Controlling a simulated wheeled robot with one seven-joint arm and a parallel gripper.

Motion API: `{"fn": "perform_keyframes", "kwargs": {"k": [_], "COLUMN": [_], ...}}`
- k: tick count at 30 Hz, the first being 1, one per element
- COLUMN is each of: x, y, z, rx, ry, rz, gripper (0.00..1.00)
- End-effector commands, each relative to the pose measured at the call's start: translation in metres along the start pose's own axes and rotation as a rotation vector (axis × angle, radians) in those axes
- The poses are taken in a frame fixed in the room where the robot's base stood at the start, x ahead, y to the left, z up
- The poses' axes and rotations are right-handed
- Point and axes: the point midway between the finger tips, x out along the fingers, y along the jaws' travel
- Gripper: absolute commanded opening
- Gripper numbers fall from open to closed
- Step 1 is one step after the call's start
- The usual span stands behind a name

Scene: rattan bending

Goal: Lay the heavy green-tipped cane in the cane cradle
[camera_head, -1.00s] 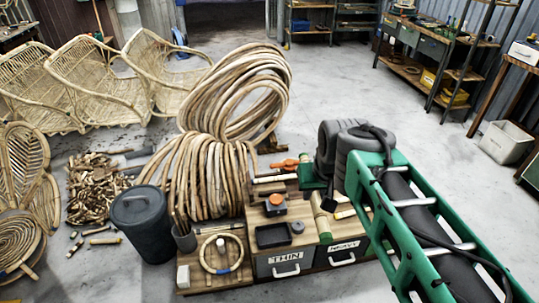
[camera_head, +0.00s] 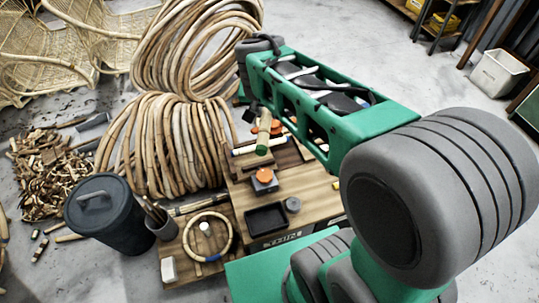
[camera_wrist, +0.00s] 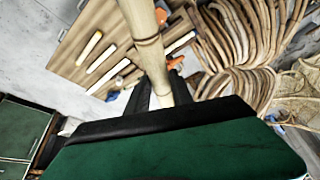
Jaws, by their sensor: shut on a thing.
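My gripper (camera_wrist: 158,95) is shut on this cane, which crosses the upper middle of the wrist view (camera_wrist: 143,35). In the head view my gripper (camera_head: 250,112) is mostly hidden behind my arm. A low wooden block (camera_head: 262,163) just below the green end may be the cane cradle. A thinner pale cane (camera_head: 246,149) lies near it. I cannot tell whether the held cane touches either.
The bench (camera_head: 308,196) carries an orange-capped jar (camera_head: 264,180), a black tray (camera_head: 266,219) and a small grey pot (camera_head: 292,204). A cane ring (camera_head: 207,237) lies to the left. A dark bin (camera_head: 108,212) and large cane coils (camera_head: 165,140) stand further left.

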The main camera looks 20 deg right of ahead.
Motion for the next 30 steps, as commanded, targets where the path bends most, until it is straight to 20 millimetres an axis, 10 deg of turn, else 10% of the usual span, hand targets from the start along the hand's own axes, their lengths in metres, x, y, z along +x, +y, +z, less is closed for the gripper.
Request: {"fn": "perform_keyframes", "kwargs": {"k": [1,3,12,19,30], "x": [0.06,0.112,0.3,0.339,0.42], "y": [-0.001,0.002,0.024,0.031,0.023], "z": [0.012,0.015,0.041,0.042,-0.023], "rx": [0.1,0.27,0.906,1.053,1.051], "ry": [-0.009,-0.007,-0.001,0.001,-0.001], "rz": [0.051,0.122,0.379,0.434,0.435], "gripper": [0.0,0.0,0.0,0.0,0.0]}}
